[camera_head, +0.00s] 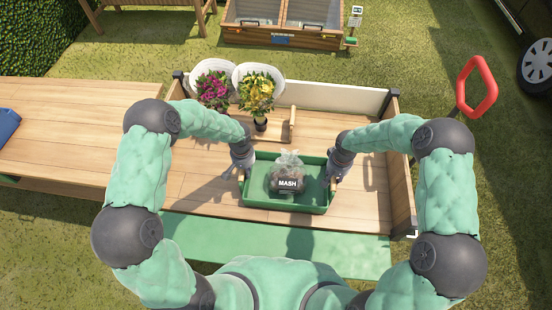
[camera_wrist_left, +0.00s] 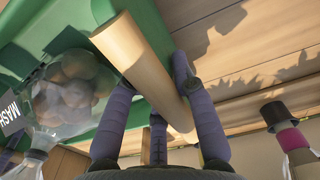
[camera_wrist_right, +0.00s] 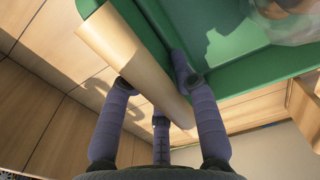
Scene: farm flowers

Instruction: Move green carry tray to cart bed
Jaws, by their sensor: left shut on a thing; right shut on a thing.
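The green carry tray (camera_head: 262,206) is held level over the wooden cart bed (camera_head: 200,185); I cannot tell if it touches the boards. A clear bag labelled MASH (camera_head: 288,177) with brown round things lies in it. My left gripper (camera_head: 243,172) is shut on the tray's left wooden handle, which shows in the left wrist view (camera_wrist_left: 140,70). My right gripper (camera_head: 332,182) is shut on the right handle, seen in the right wrist view (camera_wrist_right: 130,60). The tray's green wall also shows in both wrist views.
Two flower pots with magenta flowers (camera_head: 214,88) and yellow flowers (camera_head: 257,92) stand at the bed's back left, by a wooden carrier (camera_head: 292,124). A wooden table (camera_head: 70,130) adjoins on the left. A red handle (camera_head: 478,87) rises at the right. Bare boards lie left of the tray.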

